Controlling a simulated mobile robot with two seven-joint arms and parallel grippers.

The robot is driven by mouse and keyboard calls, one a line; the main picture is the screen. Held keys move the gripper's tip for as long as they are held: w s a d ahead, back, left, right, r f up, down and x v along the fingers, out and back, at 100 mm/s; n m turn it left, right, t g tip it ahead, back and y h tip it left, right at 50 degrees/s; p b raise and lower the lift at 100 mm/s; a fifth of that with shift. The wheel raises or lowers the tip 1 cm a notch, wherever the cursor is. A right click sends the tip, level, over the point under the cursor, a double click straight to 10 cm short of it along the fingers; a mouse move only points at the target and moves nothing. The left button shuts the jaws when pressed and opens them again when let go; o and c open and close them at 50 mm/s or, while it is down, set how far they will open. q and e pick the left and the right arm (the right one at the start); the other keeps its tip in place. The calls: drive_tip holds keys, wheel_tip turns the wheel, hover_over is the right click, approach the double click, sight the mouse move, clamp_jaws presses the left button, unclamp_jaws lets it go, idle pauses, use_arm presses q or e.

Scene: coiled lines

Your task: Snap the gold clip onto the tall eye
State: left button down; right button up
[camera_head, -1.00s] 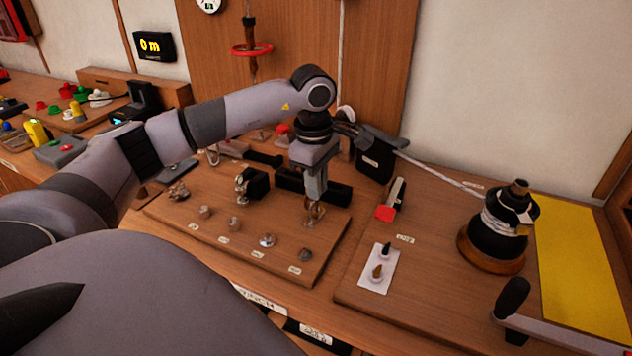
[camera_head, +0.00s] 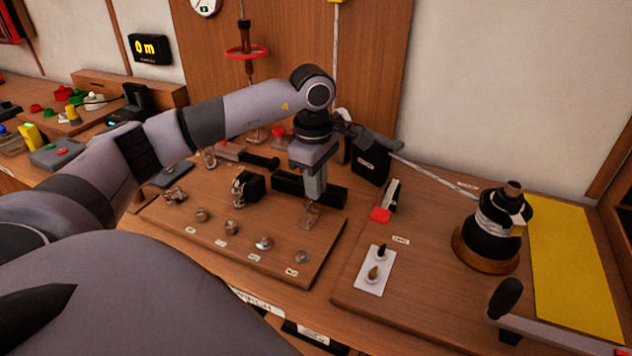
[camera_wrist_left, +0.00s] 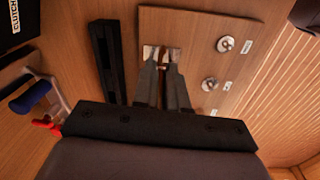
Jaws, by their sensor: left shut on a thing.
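My left gripper (camera_head: 312,208) points down over the back right part of the wooden fittings board (camera_head: 272,216). It is shut on a small metal piece at its tips, seemingly the gold clip (camera_wrist_left: 175,53). The clip is small and partly hidden by the fingers. I cannot tell which fitting is the tall eye, or whether the clip touches one. My right gripper is not in view.
Several round metal fittings (camera_head: 264,243) line the board's front. A black bar (camera_head: 331,193) lies close behind the gripper. A black box (camera_head: 371,165), a red-ended lever (camera_head: 382,214) and a winch drum (camera_head: 494,232) stand to the right. A taut line (camera_head: 432,178) runs to the drum.

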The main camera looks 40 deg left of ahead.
use_arm(q)
drive_tip(key=shift+r, duration=0.2)
drive_tip(key=shift+s+a+r+p, duration=0.1)
drive_tip(key=shift+a+r+p, duration=0.15)
drive_tip(key=shift+r+p, duration=0.2)
drive_tip(key=shift+r, duration=0.1)
drive_tip(key=c, duration=1.1)
unclamp_jaws()
wheel_tip(320, 180, up, 7)
drive_tip(key=shift+s+b, duration=0.2)
drive_tip(key=shift+b, duration=0.25)
